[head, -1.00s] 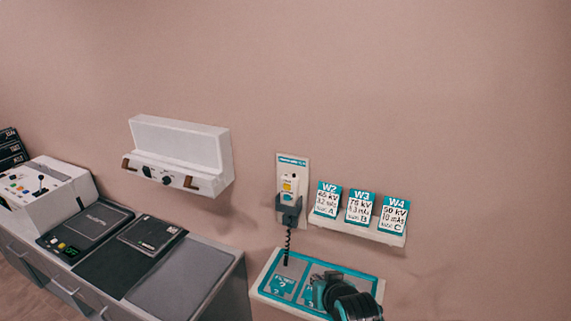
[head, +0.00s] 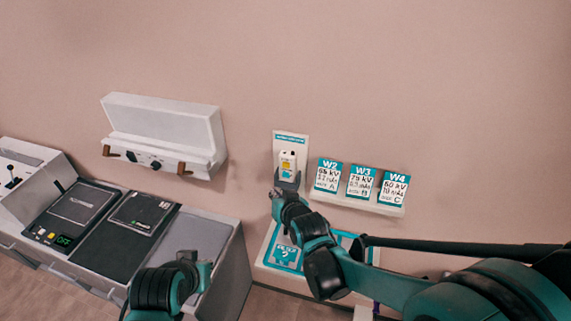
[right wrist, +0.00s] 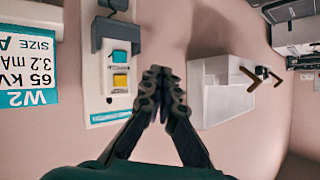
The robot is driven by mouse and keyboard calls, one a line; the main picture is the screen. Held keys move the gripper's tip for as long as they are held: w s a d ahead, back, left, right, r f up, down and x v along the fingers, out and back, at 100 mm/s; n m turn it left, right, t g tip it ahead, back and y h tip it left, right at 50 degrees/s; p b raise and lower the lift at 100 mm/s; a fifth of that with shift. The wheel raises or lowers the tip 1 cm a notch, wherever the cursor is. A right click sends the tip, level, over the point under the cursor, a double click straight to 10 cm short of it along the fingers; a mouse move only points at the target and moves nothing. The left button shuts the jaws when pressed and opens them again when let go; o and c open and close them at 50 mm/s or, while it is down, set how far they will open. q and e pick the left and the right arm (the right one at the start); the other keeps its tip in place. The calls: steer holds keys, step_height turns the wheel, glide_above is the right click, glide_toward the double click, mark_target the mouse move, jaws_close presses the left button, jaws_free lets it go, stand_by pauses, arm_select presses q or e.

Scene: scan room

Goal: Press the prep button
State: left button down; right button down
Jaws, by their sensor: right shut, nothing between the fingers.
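A white handset (head: 289,157) hangs in a dark cradle on a wall plate. In the right wrist view, which is upside down, it carries a teal button (right wrist: 120,57) and a yellow button (right wrist: 120,81). I cannot read which is the prep button. My right gripper (head: 277,185) is in front of the lower part of the handset plate in the head view. In the right wrist view its fingertips (right wrist: 160,74) are together and empty, just right of the yellow button; contact is not visible. My left gripper (head: 204,273) shows partly at lower left, its fingers unclear.
A small shelf (head: 357,203) with cards W2, W3 and W4 is right of the handset. A white wall unit (head: 165,125) with brown handles is to the left. A counter (head: 222,262) with dark panels stands lower left. A teal-edged tray (head: 270,250) lies below the handset.

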steer(key=shift+w, duration=0.1)
glide_toward(281, 167)
step_height(281, 167, down, 3)
steer(key=w+a, duration=0.2)
steer(key=shift+w+r, duration=0.3)
steer(key=shift+w, duration=0.1)
stand_by(1.2)
steer(key=shift+w+d+b, duration=0.1)
steer(key=shift+w+b, duration=0.25)
steer(key=shift+w, duration=0.05)
steer(key=shift+w+d, duration=0.15)
steer(key=shift+w, duration=0.3)
stand_by(0.6)
steer(key=shift+s, duration=0.1)
steer(key=shift+s+a, duration=0.3)
steer(key=shift+s, duration=0.5)
